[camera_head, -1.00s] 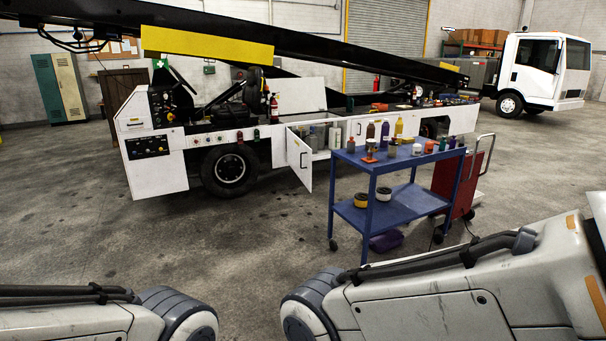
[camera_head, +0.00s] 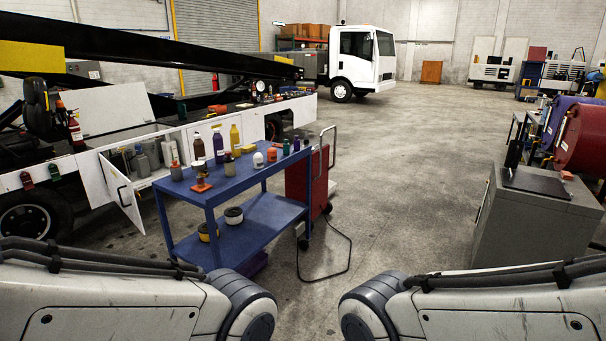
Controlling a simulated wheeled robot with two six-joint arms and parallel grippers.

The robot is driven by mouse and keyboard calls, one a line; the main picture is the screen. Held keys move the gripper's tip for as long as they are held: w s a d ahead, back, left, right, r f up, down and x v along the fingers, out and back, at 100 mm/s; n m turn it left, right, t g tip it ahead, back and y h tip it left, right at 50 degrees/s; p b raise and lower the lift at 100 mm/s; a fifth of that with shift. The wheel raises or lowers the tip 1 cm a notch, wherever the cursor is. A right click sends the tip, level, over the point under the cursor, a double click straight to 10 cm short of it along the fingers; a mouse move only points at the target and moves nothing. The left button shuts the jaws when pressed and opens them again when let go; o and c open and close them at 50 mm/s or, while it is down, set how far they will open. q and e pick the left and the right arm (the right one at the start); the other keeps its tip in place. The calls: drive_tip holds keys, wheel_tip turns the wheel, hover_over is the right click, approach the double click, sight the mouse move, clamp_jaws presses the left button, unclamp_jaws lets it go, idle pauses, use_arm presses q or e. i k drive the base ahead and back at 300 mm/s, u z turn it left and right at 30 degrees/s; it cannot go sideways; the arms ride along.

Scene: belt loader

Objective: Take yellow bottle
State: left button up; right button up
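The yellow bottle (camera_head: 235,138) stands upright on the top shelf of the blue cart (camera_head: 222,186), toward its back edge. A purple bottle (camera_head: 218,144) and a dark brown bottle (camera_head: 199,148) stand to its left. A small yellow item sits just in front of it to the right. Two of my arm links show at the bottom left and bottom right of the view. Neither gripper is in view, so I cannot see whether they are open or shut. Both visible arm parts are well in front of the cart, apart from it.
The white belt loader (camera_head: 100,170) stands behind the cart, its cabinet door (camera_head: 122,192) open. A grey cabinet (camera_head: 530,225) and red drum (camera_head: 582,138) are at the right.

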sight(234, 134)
drive_tip(key=z, duration=0.2)
drive_tip(key=i, duration=1.9)
drive_tip(key=u, duration=0.75)
drive_tip(key=i, duration=1.65)
drive_tip(key=u, duration=0.75)
